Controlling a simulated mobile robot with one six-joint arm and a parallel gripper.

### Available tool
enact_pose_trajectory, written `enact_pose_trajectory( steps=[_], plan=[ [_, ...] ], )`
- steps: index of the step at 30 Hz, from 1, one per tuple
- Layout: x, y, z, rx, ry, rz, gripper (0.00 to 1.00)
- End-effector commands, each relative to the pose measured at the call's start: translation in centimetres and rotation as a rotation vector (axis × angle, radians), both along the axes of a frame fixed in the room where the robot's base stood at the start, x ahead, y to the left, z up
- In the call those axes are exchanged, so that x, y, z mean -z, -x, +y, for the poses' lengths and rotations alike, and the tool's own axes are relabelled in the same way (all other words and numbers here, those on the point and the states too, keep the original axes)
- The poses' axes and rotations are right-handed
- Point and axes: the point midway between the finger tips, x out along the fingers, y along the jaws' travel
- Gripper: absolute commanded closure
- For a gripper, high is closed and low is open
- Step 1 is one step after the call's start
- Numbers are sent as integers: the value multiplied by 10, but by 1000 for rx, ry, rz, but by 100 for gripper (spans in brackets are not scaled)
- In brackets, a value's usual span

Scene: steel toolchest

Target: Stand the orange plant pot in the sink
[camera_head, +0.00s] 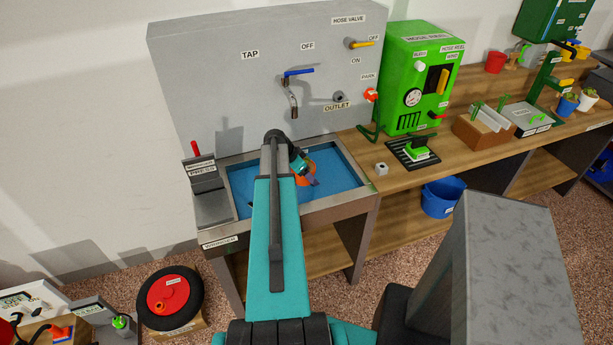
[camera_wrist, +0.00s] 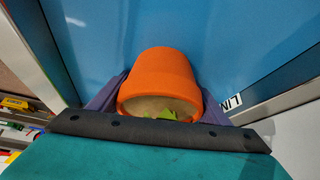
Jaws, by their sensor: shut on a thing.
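The orange plant pot (camera_wrist: 160,68) is between the two purple fingers of my gripper (camera_wrist: 160,92) in the wrist view. Its open end, with pale soil and a bit of green leaf, faces the wrist camera. In the head view the pot (camera_head: 303,171) shows small and partly hidden by my gripper (camera_head: 309,179), over the blue basin of the sink (camera_head: 340,171). My gripper is shut on the pot. I cannot tell whether the pot's base touches the sink floor. My arm hides part of the basin.
The tap spout (camera_head: 293,103) with its blue lever (camera_head: 298,72) is on the grey panel behind the sink. A grey box (camera_head: 202,174) stands at the sink's left end.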

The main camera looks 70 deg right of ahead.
Motion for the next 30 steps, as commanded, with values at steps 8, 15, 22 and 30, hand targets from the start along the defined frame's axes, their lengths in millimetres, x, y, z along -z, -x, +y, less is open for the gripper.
enact_pose_trajectory(
  steps=[8,15,22,30],
  plan=[
    [2,0,0,0,0,0,10],
    [2,0,0,0,0,0,10],
    [-1,0,0,0,0,0,10],
    [-18,-7,9,-1,2,-1,10]
  ],
)
